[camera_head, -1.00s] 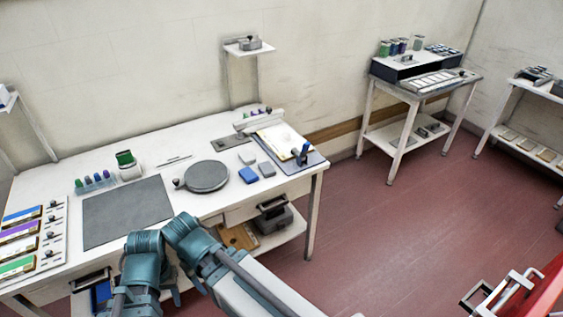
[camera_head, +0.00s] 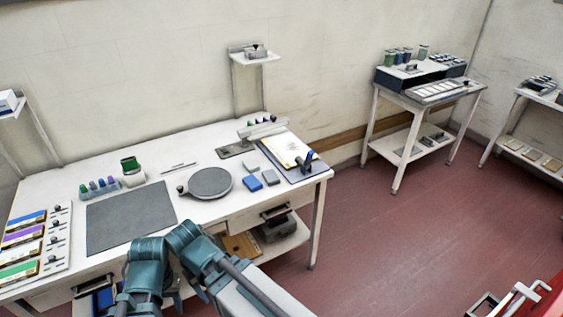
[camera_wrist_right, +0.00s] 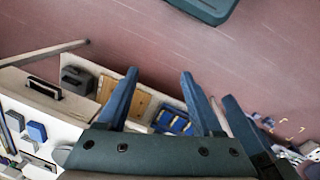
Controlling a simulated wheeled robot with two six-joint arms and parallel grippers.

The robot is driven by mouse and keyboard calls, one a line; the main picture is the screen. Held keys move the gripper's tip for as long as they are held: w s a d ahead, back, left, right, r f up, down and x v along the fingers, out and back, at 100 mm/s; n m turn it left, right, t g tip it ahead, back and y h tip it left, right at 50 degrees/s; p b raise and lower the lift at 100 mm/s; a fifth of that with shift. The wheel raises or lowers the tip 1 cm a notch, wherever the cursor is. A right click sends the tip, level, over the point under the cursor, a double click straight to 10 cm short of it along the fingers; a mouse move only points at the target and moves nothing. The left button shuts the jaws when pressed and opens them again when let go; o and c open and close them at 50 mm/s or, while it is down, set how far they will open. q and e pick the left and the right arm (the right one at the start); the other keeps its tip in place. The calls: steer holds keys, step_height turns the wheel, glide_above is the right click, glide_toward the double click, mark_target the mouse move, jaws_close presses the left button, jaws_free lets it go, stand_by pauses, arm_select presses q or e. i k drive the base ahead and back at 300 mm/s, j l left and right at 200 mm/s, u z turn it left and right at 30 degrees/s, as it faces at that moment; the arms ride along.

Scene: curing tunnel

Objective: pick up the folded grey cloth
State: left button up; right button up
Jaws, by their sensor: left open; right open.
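Two small grey pads lie on the white workbench (camera_head: 60,185): a light one (camera_head: 251,164) and a darker one (camera_head: 271,177), beside a blue block (camera_head: 252,183). I cannot tell which is the folded cloth.
A round grey plate (camera_head: 209,183) and a dark mat (camera_head: 131,216) lie left of the pads. A clipboard-like board (camera_head: 287,150) lies to their right.

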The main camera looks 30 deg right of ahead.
mark_target(271, 177)
steer(key=i+l, duration=0.15)
steer(key=i, duration=0.5)
steer(key=i+l, duration=0.15)
steer(key=l, duration=0.15)
steer(key=i+l, duration=0.1)
steer(key=l, duration=0.2)
steer(key=i+l, duration=0.15)
steer(key=l, duration=0.5)
steer(key=z, duration=0.05)
